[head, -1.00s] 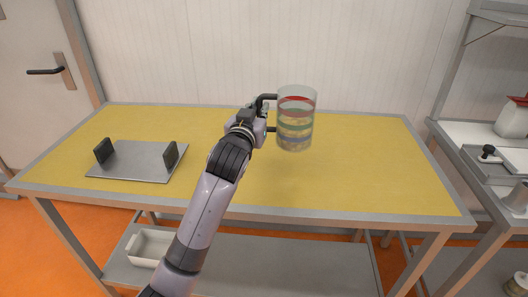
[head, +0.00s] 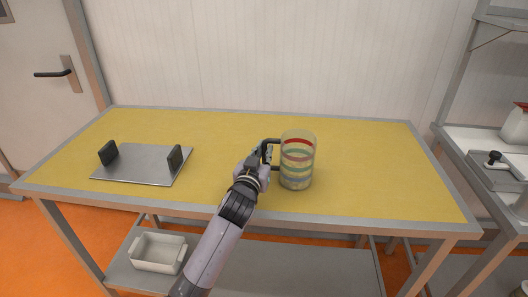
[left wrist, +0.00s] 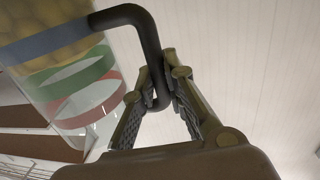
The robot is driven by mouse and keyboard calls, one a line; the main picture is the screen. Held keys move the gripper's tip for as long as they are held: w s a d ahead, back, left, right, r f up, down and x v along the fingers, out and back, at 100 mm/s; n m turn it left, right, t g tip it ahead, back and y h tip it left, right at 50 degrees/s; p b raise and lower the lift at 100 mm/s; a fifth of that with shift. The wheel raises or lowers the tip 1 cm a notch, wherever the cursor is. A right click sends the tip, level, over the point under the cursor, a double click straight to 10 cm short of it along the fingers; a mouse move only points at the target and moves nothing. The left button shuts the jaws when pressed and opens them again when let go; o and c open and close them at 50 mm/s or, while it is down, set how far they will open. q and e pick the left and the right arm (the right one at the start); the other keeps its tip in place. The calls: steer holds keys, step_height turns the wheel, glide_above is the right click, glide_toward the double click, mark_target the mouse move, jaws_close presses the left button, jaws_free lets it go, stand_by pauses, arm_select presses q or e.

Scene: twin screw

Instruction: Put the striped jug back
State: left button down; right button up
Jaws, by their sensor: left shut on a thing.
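The striped jug (head: 297,160) is clear, with red, green and blue bands and a black handle (head: 270,145). It is upright over the right-middle of the yellow table (head: 370,165), at or just above the top; I cannot tell if it touches. My left gripper (head: 260,162) is shut on the handle, on the jug's left side. In the left wrist view, the fingers (left wrist: 165,85) close around the black handle (left wrist: 150,45), and the banded jug (left wrist: 75,75) fills the upper left, with tan contents showing. My right gripper is not in view.
A grey metal plate (head: 142,168) with two dark upright blocks lies on the table's left part. A white bin (head: 158,252) stands on the lower shelf. A side bench (head: 490,150) with equipment is at the right.

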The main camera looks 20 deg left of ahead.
arm_select(q)
steer(key=c, duration=2.1)
jaws_free()
steer(key=shift+f, duration=0.15)
steer(key=o, duration=0.4)
steer(key=shift+o, duration=0.3)
steer(key=s+d+b, duration=0.1)
steer(key=s, duration=1.1)
steer(key=shift+d+r, duration=0.2)
steer(key=shift+d, duration=0.05)
